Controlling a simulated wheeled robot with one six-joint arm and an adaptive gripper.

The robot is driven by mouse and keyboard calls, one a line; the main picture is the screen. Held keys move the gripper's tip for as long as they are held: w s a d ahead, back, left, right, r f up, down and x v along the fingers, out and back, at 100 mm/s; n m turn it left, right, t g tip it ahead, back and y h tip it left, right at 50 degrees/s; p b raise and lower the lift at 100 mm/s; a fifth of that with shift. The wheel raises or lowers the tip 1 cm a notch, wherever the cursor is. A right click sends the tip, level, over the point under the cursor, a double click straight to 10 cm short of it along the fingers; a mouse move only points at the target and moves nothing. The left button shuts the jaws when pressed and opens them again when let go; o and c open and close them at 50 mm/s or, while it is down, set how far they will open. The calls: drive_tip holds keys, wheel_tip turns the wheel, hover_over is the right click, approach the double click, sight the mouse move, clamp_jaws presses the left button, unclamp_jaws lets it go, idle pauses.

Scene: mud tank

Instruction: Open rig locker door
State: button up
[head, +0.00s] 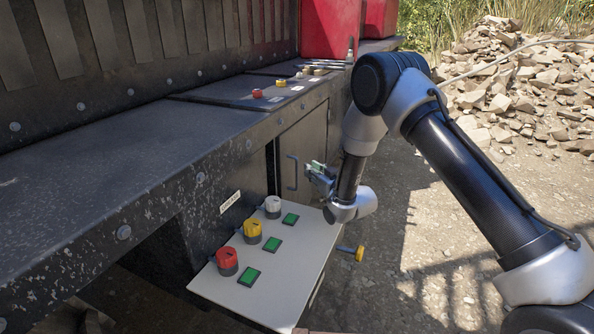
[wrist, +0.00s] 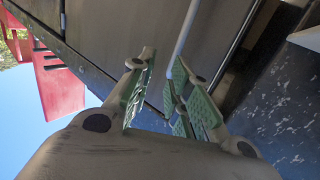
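The rig locker door (head: 306,143) is a dark grey panel under the bench, and it looks shut. Its upright grey bar handle (head: 292,173) is near the door's left edge. My gripper (head: 316,172) is just right of the handle in the head view. In the wrist view the two green-padded fingers (wrist: 160,68) are spread, with nothing held between them. The handle (wrist: 188,35) runs down towards the right fingertip against the door (wrist: 112,30). I cannot tell whether the finger touches it.
A pale panel (head: 312,238) below my gripper carries red (head: 227,262), yellow (head: 252,231) and white (head: 272,207) knobs and green squares. A yellow knob (head: 359,253) sticks out at its right. Rubble (head: 520,80) lies at the back right. The ground at right is open.

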wheel_tip(320, 180, down, 2)
drive_tip(key=s+a, duration=0.1)
hover_over(297, 187)
drive_tip(key=shift+w+a+f+y, duration=0.1)
drive_tip(key=shift+w+f+y, duration=0.1)
drive_tip(key=shift+w+y, duration=0.15)
clamp_jaws()
